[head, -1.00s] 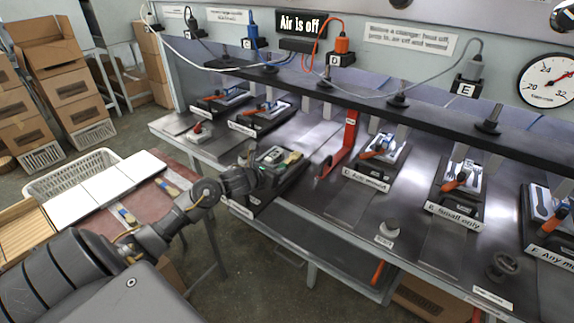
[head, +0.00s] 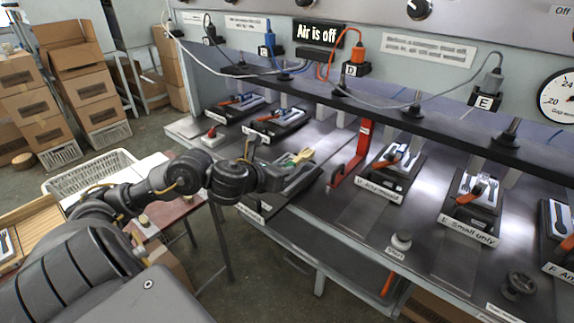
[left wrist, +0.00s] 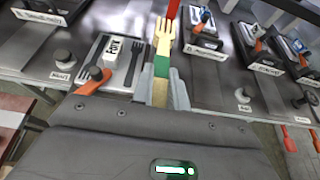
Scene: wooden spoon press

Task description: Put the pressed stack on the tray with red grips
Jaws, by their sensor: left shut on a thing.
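My left gripper (head: 285,178) is shut on a stack of pale wooden forks (head: 298,158) with a green band. In the left wrist view the stack (left wrist: 163,45) stands out between the fingers (left wrist: 163,92), tines away from me. In the head view it is over the front of the bench near a dark press fixture (head: 302,178), partly hidden by my arm. I cannot tell how far above the fixture it is. I cannot make out a tray with red grips in these views. My right gripper is not in view.
Several fixtures with orange-handled clamps, one labelled "Small only" (head: 470,234), line the bench. A red upright (head: 352,160) stands just right of my left gripper. A dark rail (head: 340,97) runs above the bench. A white basket (head: 88,172) is at the left. A sign (head: 320,32) reads "Air is off".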

